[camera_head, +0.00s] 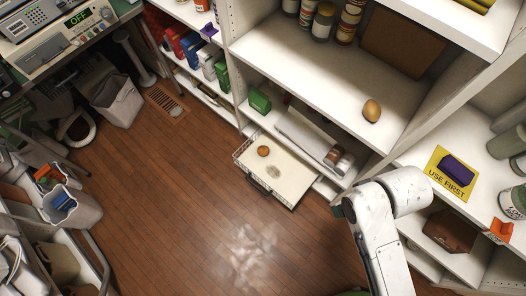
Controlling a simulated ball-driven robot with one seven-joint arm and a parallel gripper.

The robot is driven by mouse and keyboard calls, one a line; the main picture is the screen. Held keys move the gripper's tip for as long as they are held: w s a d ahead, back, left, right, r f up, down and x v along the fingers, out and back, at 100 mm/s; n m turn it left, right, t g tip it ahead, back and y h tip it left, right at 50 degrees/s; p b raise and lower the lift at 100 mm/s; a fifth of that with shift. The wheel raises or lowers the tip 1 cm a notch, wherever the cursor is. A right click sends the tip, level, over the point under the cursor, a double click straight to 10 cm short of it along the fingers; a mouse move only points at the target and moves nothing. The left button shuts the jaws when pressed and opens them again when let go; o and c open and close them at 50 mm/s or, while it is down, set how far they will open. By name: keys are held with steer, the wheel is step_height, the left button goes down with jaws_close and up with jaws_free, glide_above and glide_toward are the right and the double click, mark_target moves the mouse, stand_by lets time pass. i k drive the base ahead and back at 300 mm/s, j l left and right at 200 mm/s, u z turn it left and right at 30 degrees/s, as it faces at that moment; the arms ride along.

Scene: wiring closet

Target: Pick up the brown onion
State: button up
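My white arm rises from the bottom right, below and apart from the onion. My gripper does not show, so I cannot see its fingers.
Jars (323,22) and a brown box (403,43) stand at the back of the onion's shelf. An upright shelf panel is to its right. A purple block (456,170) lies on a yellow "USE FIRST" mat (440,181). The open drawer juts over the wooden floor, which is clear centrally.

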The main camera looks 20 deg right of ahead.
mark_target(262, 150)
steer(key=i+j, duration=0.3)
steer(key=i+j+z, duration=0.15)
steer(key=i+j, duration=0.15)
steer(key=j, duration=0.15)
steer(key=i+j, duration=0.25)
steer(key=j, duration=0.15)
steer(key=i+j+z, duration=0.1)
steer(key=i+j, duration=0.2)
steer(key=j, duration=0.1)
